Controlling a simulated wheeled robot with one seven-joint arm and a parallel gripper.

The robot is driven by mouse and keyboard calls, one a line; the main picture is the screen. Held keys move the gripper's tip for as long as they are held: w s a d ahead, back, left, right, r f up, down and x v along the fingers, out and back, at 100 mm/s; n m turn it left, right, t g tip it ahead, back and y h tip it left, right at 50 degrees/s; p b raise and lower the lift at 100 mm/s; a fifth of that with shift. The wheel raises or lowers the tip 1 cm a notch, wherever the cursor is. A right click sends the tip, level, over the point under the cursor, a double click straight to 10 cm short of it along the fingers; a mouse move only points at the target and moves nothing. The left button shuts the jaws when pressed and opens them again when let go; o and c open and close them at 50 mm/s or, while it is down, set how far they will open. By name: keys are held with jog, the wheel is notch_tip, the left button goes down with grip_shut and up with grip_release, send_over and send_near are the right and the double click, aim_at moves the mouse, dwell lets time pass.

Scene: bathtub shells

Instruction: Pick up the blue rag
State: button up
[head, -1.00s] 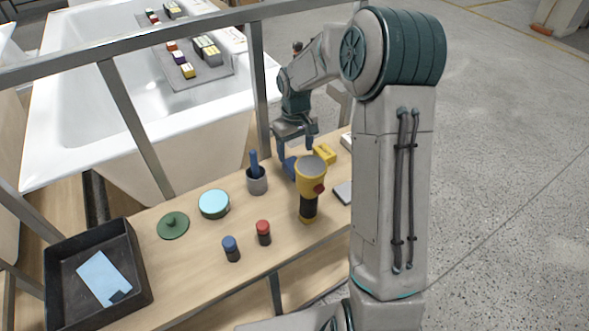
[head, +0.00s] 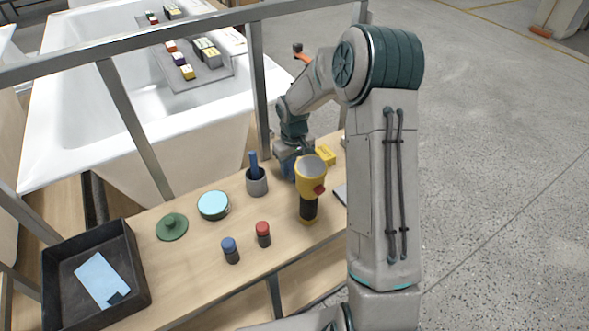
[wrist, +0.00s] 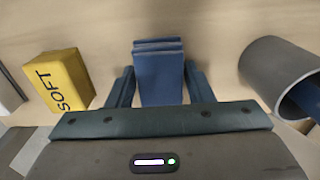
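The blue rag (wrist: 160,75) is a folded stack in the wrist view, lying on the wooden bench between my two fingers. In the head view only a bit of blue (head: 287,168) shows beneath the gripper; the rest is hidden by it. My gripper (wrist: 160,88) is low over the rag, open, with one finger on each side. The gaps beside the rag are very narrow, and I cannot tell whether the fingers touch it.
A yellow block marked SOFT (wrist: 62,82) is left of the gripper in the wrist view. A grey cup (head: 257,186) with a blue handle is on the other side. A metal rail (head: 258,85) runs behind.

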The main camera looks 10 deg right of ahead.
jog(key=c, duration=0.4)
jog(key=shift+c, duration=0.2)
notch_tip(320, 180, up, 10)
jog(key=shift+r+p, duration=0.1)
jog(key=shift+p, duration=0.4)
jog(key=o, duration=0.4)
jog(key=shift+c, duration=1.5)
